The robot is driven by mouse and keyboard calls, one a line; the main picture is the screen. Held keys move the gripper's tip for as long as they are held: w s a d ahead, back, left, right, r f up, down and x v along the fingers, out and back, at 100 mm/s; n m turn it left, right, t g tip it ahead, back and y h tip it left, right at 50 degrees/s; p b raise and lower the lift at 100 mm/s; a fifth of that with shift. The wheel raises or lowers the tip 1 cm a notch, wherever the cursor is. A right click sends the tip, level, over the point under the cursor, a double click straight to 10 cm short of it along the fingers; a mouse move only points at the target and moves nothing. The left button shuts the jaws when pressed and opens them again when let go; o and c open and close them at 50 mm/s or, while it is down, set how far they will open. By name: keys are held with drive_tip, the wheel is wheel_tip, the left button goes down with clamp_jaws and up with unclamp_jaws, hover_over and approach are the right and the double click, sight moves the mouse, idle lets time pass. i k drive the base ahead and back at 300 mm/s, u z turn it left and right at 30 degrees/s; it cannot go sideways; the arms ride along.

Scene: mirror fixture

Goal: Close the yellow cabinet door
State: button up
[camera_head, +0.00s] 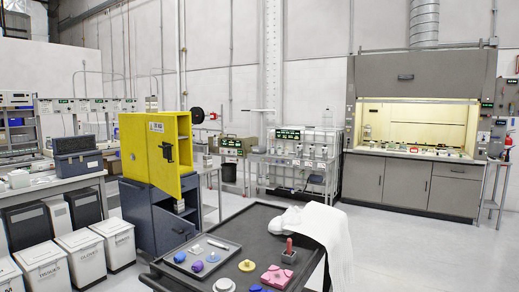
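The yellow cabinet (130,145) stands left of centre on a dark blue-grey base cabinet. Its yellow door (160,160) carries a white label near the top and a dark handle (168,151). The door appears to stand open, swung out toward me, with a narrow strip of shelved yellow interior (186,155) showing to its right. How wide it stands open is hard to tell. My gripper is not in view.
A black cart (250,225) with a tray, coloured pieces and a white cloth (325,235) stands in front, right of the cabinet. White bins (80,255) and a bench (60,172) are at the left. Open floor (410,245) lies right, before the fume hood (415,135).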

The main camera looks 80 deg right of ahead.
sight(161, 130)
drive_tip(key=z, duration=1.05)
drive_tip(key=i, duration=3.35)
drive_tip(key=z, duration=1.3)
drive_tip(key=i, duration=0.75)
drive_tip(key=u, duration=0.7)
drive_tip(key=i, duration=0.95)
drive_tip(key=z, duration=0.6)
drive_tip(key=i, duration=0.75)
drive_tip(key=z, duration=0.55)
